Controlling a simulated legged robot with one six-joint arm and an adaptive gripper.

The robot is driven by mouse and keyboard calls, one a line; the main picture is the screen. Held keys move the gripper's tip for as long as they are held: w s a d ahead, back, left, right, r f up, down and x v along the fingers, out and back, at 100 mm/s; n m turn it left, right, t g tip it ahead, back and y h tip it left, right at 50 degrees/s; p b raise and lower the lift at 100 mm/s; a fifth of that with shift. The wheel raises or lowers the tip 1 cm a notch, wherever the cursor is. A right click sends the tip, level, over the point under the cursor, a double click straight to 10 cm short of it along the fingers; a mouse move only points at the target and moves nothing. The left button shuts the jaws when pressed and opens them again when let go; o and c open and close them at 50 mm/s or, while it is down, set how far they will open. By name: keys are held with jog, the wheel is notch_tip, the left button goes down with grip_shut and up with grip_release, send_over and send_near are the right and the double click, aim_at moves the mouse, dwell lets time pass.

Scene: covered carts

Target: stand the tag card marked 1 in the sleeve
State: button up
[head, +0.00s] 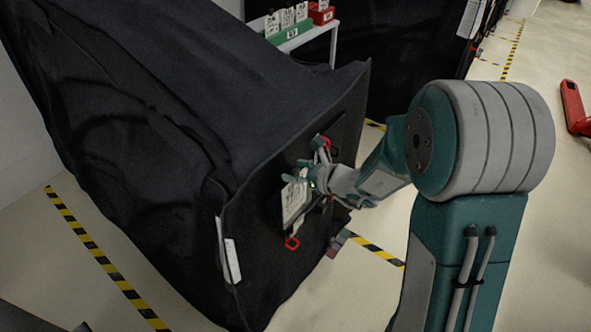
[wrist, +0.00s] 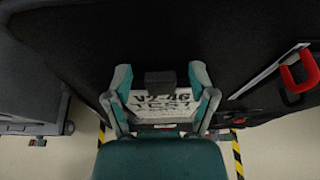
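A white card (head: 294,201) with black print is at the end face of the black-covered cart; it also shows in the wrist view (wrist: 160,107). Its print reads roughly "V2-46"; I cannot make out a 1. My gripper (head: 304,175) is at the card's upper part. In the wrist view its fingers (wrist: 161,80) are spread on either side of the card and a small dark block (wrist: 160,83), with gaps beside the block. I cannot tell whether they touch the card. I cannot clearly identify the sleeve; a white holder (head: 231,260) hangs at the cart's near corner.
The black cover (head: 170,110) fills the left. Striped tape (head: 375,249) marks the open floor.

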dwell(0.3)
jog(key=v, duration=1.2)
